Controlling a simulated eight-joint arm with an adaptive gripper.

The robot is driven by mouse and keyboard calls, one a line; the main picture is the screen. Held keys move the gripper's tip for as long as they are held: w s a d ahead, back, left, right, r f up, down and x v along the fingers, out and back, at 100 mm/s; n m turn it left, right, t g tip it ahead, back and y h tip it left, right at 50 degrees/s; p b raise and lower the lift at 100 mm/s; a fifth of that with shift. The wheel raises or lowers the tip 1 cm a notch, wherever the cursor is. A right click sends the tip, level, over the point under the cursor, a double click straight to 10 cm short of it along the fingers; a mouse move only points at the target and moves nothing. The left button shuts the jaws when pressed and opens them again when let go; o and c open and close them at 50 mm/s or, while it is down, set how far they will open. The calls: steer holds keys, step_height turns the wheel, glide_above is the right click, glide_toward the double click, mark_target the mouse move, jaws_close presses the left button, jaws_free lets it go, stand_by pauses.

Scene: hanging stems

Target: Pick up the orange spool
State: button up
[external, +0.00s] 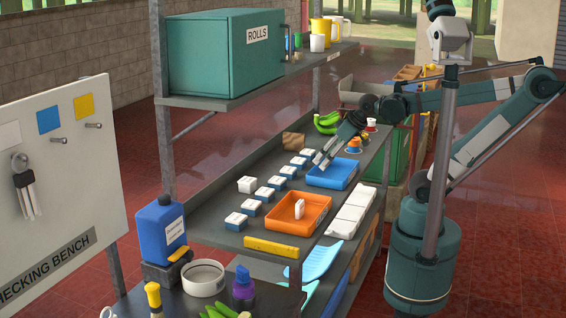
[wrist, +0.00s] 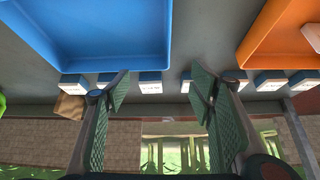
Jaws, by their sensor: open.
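A similar red and white item (external: 371,124) stands farther back. The spool does not show in the wrist view. My gripper (external: 319,161) is over the shelf by the far left edge of the blue tray, to the left of the spool and apart from it. In the wrist view my gripper (wrist: 160,88) is open, with nothing between its fingers; the blue tray (wrist: 100,62) is at the top.
A row of several blue-and-white boxes (external: 264,194) lines the shelf's left side. An orange tray (external: 283,224) holds a white piece; white boxes (external: 351,212) lie to its right. Green bananas (external: 327,122) and a brown block (external: 293,140) are farther back. The upper shelf holds a green cabinet (external: 215,60).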

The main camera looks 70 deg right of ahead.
steer(key=w+d+r+m+g+h+p, duration=0.1)
steer(key=w+d+r+m+p, duration=0.15)
steer(key=d, duration=0.25)
steer(key=w+d+r+m+g+p, duration=0.1)
steer(key=w+d+r+m+p, duration=0.15)
steer(key=d, duration=0.35)
steer(key=m+g+y+p, duration=0.1)
steer(key=m+g+p, duration=0.4)
steer(key=m+p, duration=0.9)
glide_toward(354, 142)
steer(key=shift+w+d+n+p, duration=0.25)
steer(key=shift+d+n+p, duration=0.25)
steer(key=shift+d+p, duration=0.1)
steer(key=shift+w+d+n+p, duration=0.2)
steer(key=shift+d+n+p, duration=0.3)
steer(key=shift+d+p, duration=0.05)
steer(key=shift+s+d+f, duration=0.15)
steer(key=shift+d+f, duration=0.05)
steer(key=shift+d, duration=0.05)
steer(key=shift+f, duration=0.15)
steer(key=shift+f, duration=1.15)
steer(key=shift+f, duration=0.1)
steer(key=shift+f, duration=2.5)
